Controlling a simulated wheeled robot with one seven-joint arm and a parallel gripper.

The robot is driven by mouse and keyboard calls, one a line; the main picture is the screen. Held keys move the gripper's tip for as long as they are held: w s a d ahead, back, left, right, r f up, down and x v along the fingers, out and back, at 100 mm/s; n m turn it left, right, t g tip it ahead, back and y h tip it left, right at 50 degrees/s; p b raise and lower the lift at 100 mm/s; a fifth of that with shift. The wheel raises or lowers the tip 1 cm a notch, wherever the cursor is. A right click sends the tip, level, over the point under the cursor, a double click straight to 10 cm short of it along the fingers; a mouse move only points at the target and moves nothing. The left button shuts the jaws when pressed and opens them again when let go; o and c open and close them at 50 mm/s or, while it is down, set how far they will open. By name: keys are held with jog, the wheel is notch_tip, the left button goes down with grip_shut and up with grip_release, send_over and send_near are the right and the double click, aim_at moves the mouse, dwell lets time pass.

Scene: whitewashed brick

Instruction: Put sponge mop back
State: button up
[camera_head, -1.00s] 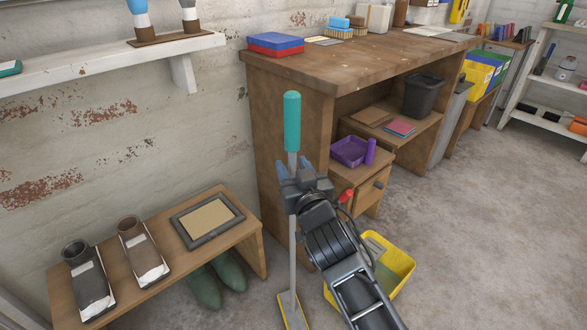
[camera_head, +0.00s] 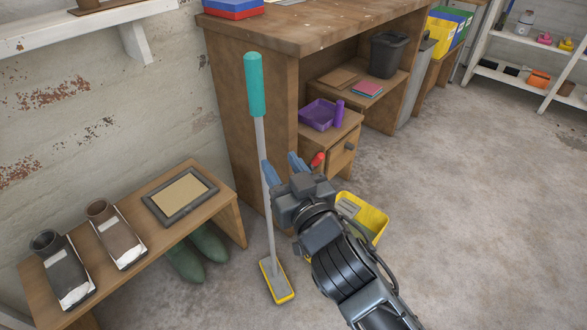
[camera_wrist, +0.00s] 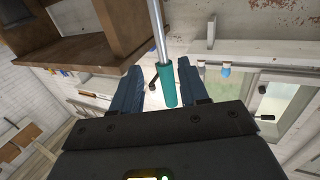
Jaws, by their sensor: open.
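The sponge mop (camera_head: 262,150) stands upright on the floor against the side of the wooden workbench. It has a teal grip, a thin grey pole and a yellow-edged flat head. My gripper (camera_head: 279,166) is open, with blue fingers, beside the middle of the pole in the head view. In the wrist view the mop's teal grip (camera_wrist: 169,88) shows beyond and between the two open fingers (camera_wrist: 155,85). Nothing is held. Whether a finger touches the pole I cannot tell.
A yellow bucket (camera_head: 367,222) stands on the floor behind my arm. The workbench (camera_head: 250,100) is close behind the mop. A low bench (camera_head: 120,262) with boots and a framed tray is at left. Open floor lies at right (camera_head: 480,220).

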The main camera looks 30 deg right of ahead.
jog(key=shift+s, duration=0.1)
jog(key=s+f+n+g+y, duration=0.1)
jog(key=s+f, duration=0.2)
jog(key=s, duration=0.7)
jog(key=s+f+g+y, duration=0.1)
jog(key=s+f, duration=0.3)
jog(key=s, duration=0.6)
jog(key=s+r, duration=0.3)
jog(key=s, duration=0.5)
jog(key=s+d+r+g, duration=0.1)
jog(key=s+r, duration=0.2)
jog(key=s, duration=0.6)
jog(key=shift+s+d, duration=0.15)
jog(key=shift+s, duration=0.15)
notch_tip(320, 180, up, 15)
jog(key=p, duration=1.5)
